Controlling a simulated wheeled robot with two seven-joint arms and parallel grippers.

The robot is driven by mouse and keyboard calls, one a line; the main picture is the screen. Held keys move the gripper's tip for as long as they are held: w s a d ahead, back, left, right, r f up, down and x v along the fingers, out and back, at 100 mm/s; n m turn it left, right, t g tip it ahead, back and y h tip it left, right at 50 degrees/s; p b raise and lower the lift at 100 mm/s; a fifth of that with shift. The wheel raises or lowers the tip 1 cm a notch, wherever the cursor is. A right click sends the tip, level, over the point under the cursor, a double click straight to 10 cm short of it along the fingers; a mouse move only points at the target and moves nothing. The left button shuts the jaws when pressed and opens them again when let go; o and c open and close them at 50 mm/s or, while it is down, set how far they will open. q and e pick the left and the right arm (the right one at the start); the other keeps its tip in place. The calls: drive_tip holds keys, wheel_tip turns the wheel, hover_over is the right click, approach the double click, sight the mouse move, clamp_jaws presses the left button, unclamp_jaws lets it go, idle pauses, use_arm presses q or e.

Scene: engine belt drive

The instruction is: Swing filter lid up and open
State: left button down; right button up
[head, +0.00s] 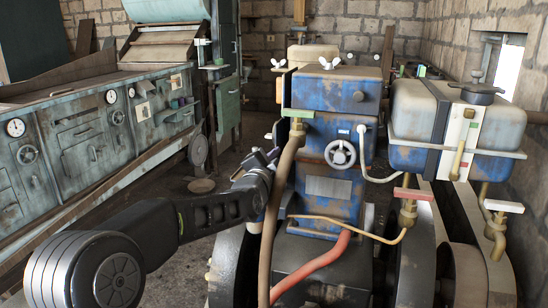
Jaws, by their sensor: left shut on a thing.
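A blue metal box with a grey top (335,74), probably the filter housing and its lid, sits high on the engine in the middle. The top lies flat and looks closed. My left gripper (264,158) is at the engine's left side, below and left of this box. It is shut, with its tips partly behind a tan hose (284,180). What it grips is hidden, and I cannot tell whether it belongs to the lid. My right gripper is out of view.
A blue-grey tank (455,112) with a dark cap stands at the right. A white handwheel (340,154) sits on the engine front. An orange hose (315,268) and a thin yellow pipe (350,227) cross the lower front. A workbench (80,140) lines the left wall.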

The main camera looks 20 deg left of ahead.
use_arm(q)
drive_tip(key=c, duration=1.5)
unclamp_jaws()
drive_tip(key=shift+s, duration=0.15)
drive_tip(key=s, duration=0.7)
drive_tip(key=shift+s+d+b, duration=0.3)
drive_tip(key=shift+c, duration=0.4)
